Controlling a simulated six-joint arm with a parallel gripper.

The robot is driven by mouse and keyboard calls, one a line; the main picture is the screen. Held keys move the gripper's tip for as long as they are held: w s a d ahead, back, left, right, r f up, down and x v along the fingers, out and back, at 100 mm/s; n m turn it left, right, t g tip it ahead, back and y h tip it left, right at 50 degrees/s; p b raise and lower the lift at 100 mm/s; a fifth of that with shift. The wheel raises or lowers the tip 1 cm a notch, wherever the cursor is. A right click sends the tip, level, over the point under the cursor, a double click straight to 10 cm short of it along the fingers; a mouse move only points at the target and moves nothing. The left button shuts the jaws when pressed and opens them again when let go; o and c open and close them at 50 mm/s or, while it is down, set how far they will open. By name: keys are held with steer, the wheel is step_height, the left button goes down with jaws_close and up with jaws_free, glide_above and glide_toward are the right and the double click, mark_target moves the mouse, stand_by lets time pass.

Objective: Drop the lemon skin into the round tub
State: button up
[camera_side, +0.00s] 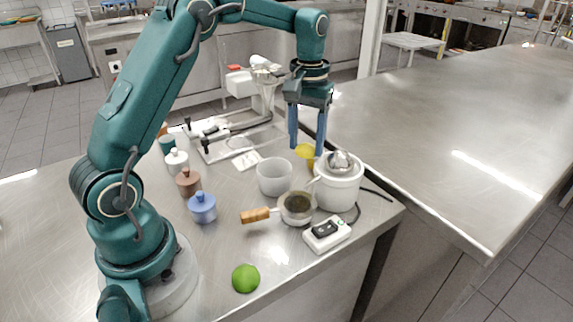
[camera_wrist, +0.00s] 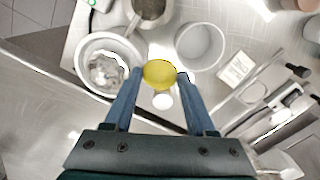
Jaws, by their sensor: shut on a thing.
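The lemon skin (camera_side: 305,152) is a yellow rounded piece behind the juicer in the side view. My gripper (camera_wrist: 159,75) has its two blue fingers on either side of it, shut on it, and the lemon skin (camera_wrist: 159,73) spans the gap between the fingertips in the wrist view. Its height above the table is hard to tell. The round tub (camera_side: 274,188) is a whitish, open-topped cup, left of and nearer the side camera than my gripper (camera_side: 306,150). In the wrist view the tub (camera_wrist: 201,46) lies just right of the fingertips and looks empty.
The white juicer (camera_side: 338,192) with a metal reamer stands close to the tub. A wooden-handled strainer (camera_side: 297,207), a switch box (camera_side: 326,233) and a green lime (camera_side: 245,278) are nearer the side camera. Blue (camera_side: 202,208), brown (camera_side: 188,182) and white (camera_side: 177,161) jars stand left.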

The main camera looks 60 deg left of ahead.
steer(key=s+a+f+n, duration=0.2)
steer(key=s+a+n, duration=0.1)
steer(key=s+a, duration=0.1)
steer(key=shift+s, duration=0.65)
steer(key=shift+f, duration=0.1)
steer(key=o, duration=1.2)
steer(key=shift+o, duration=0.7)
steer(key=shift+r, duration=2.05)
